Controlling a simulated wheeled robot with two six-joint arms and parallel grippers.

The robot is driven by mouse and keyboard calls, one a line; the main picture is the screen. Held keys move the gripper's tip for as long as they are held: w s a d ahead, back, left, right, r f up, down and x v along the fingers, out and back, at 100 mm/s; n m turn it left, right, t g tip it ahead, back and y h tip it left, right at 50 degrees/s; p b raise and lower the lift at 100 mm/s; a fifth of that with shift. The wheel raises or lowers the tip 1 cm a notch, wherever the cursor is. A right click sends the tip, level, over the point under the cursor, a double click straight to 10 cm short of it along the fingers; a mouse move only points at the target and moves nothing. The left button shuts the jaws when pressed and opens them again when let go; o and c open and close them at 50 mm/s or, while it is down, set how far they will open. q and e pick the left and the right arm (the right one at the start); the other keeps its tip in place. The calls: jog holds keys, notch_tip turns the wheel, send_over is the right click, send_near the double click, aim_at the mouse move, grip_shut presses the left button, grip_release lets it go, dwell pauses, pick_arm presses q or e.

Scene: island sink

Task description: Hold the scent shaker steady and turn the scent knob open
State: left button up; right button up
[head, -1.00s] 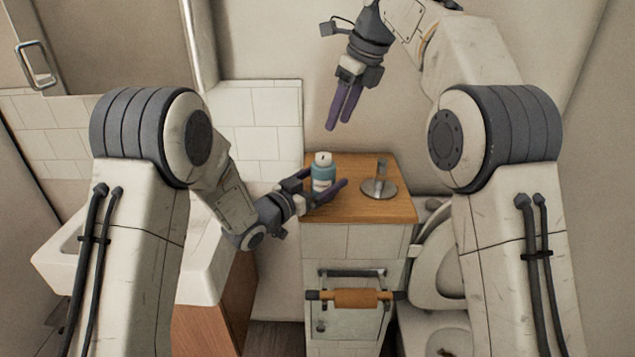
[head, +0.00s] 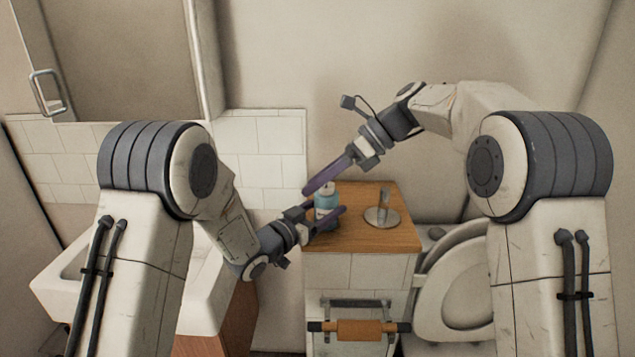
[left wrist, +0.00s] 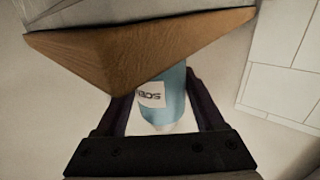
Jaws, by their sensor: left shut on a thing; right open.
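The scent shaker (head: 326,205) is a teal bottle with a white label and a pale top, standing upright on the wooden cabinet top (head: 375,240). My left gripper (head: 325,214) is shut on its body from the left front. In the left wrist view the shaker (left wrist: 176,95) sits between the two dark fingers, with "SCE" readable on its label. My right gripper (head: 322,184) is open, its fingers slanting down-left over the shaker's top in the head view. The fingers cover most of the knob, and I cannot tell whether they touch it.
A round metal stand (head: 382,215) is on the cabinet top to the right of the shaker. A toilet (head: 465,280) is at right, a white sink (head: 75,280) at left.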

jog(key=y, duration=0.2)
jog(key=m+t+y, duration=0.2)
jog(key=m+t, duration=0.3)
jog(key=t, duration=0.7)
send_near(327, 188)
jog(key=w+a, duration=0.1)
jog(key=w, duration=0.1)
jog(key=x, duration=1.2)
jog(key=shift+w, duration=0.3)
grip_shut()
